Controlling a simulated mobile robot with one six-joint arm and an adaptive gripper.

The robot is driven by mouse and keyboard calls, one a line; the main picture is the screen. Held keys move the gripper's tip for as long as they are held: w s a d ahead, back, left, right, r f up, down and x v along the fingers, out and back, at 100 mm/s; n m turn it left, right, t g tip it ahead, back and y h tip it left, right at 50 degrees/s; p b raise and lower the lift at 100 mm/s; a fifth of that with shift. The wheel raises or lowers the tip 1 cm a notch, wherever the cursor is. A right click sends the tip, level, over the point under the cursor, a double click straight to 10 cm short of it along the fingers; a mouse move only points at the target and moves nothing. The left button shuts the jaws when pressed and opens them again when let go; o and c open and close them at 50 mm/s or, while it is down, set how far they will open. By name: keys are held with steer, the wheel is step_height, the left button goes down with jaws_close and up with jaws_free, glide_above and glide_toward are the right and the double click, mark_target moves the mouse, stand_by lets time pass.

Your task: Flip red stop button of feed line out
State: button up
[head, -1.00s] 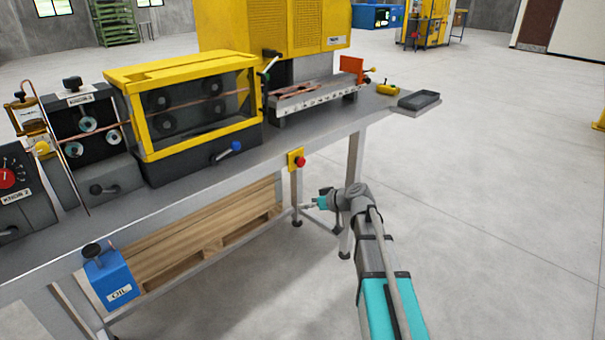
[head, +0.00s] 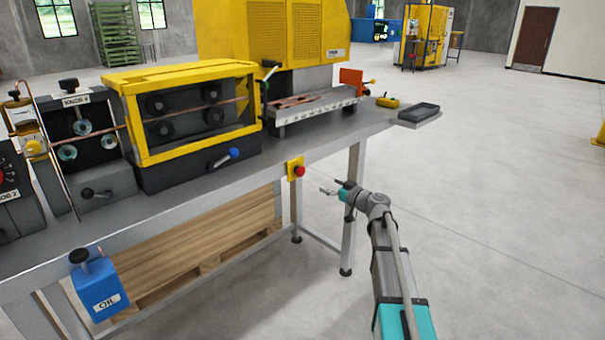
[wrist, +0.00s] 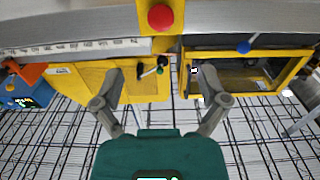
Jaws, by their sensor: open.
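The red stop button (head: 300,171) sits on a yellow box (head: 292,167) at the front edge of the workbench. In the wrist view the red button (wrist: 160,17) shows at the top centre on its yellow plate (wrist: 174,39). My gripper (head: 328,187) is open and empty in front of the bench, to the right of the button and slightly lower, apart from it. In the wrist view its two fingers (wrist: 158,85) are spread wide with nothing between them.
The grey bench (head: 190,183) carries a yellow-framed roller unit (head: 190,70) with a blue-knobbed lever (head: 232,154). A bench leg (head: 354,205) stands near my gripper. A blue oil box (head: 97,287) hangs at the front left.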

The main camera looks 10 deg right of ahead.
mark_target(303, 172)
steer(key=shift+w, duration=0.1)
steer(key=x, duration=1.3)
steer(key=shift+w+a, duration=0.25)
jaws_close()
steer(key=shift+s+d, duration=0.4)
steer(key=shift+s, duration=0.15)
steer(key=shift+c, duration=1)
jaws_free()
steer(key=shift+o, duration=1)
steer(key=shift+s, duration=0.1)
